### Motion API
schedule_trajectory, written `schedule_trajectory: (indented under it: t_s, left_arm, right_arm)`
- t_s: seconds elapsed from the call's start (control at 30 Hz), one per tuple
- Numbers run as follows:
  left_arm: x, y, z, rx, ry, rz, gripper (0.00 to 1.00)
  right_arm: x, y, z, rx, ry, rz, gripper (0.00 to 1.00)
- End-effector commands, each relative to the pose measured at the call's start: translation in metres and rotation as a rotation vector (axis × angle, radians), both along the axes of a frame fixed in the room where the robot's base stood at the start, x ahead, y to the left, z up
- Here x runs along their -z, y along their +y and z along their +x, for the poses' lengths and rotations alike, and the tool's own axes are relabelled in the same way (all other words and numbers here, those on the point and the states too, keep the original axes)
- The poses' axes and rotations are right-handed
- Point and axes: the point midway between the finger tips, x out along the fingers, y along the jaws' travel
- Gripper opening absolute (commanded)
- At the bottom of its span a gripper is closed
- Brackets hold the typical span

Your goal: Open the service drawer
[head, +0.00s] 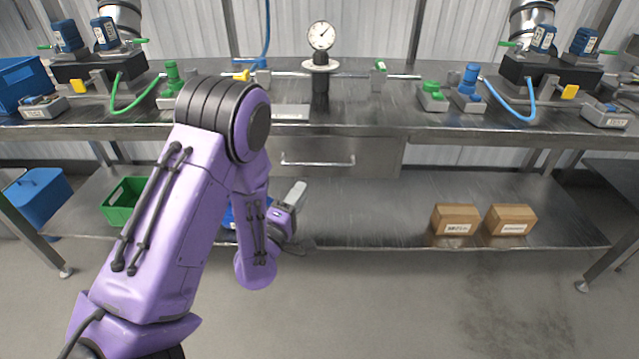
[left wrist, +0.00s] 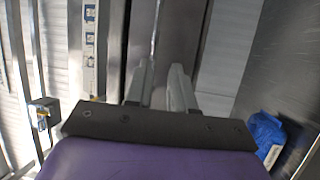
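The service drawer (head: 375,152) is a grey steel front under the middle of the bench, flush and closed in the head view. Its horizontal bar handle (head: 318,163) shows. My left gripper (head: 296,193) is just below and left of the handle, apart from it. In the left wrist view the two fingers (left wrist: 161,80) stand apart with an empty gap. A thin bright bar (left wrist: 155,32), which looks like the handle, lies ahead of them against the dark drawer front (left wrist: 182,35). My right gripper is in neither view.
The steel bench top (head: 400,110) carries a gauge (head: 321,36), valves and hoses. The lower shelf (head: 375,215) holds two cardboard boxes (head: 455,219) at right and a green crate (head: 125,200) at left. A blue bin (head: 245,212) is partly hidden behind my left arm.

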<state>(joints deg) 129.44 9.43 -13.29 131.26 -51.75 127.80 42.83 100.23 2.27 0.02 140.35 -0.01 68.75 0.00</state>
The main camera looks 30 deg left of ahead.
Motion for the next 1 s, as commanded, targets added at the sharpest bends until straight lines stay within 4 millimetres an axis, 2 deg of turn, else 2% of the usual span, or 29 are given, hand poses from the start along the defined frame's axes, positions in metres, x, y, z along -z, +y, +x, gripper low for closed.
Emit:
schedule_trajectory:
  t_s: [0.13, 0.3, 0.5, 0.63, 0.87, 0.93, 1.0]
  left_arm:
    - [-0.015, 0.004, 0.021, 0.008, -0.034, -0.026, 0.23]
    - [-0.021, 0.009, 0.059, 0.008, -0.03, -0.023, 0.23]
    - [-0.025, 0.014, 0.093, 0.007, -0.026, -0.021, 0.23]
    - [-0.025, 0.015, 0.102, 0.008, -0.023, -0.022, 0.23]
    - [-0.025, 0.015, 0.102, 0.008, -0.022, -0.021, 0.23]
    - [-0.025, 0.015, 0.102, 0.008, -0.022, -0.021, 0.04]
    - [-0.025, 0.015, 0.102, 0.008, -0.022, -0.021, 0.0]
  right_arm:
    - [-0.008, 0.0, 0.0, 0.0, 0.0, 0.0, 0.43]
    - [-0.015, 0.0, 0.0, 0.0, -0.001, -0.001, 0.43]
    - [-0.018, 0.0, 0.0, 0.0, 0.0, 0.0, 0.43]
    - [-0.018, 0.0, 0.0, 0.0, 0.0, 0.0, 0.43]
    - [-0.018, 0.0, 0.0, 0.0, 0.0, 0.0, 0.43]
    - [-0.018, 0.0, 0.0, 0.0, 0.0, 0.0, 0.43]
    - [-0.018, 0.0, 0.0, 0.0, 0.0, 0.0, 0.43]
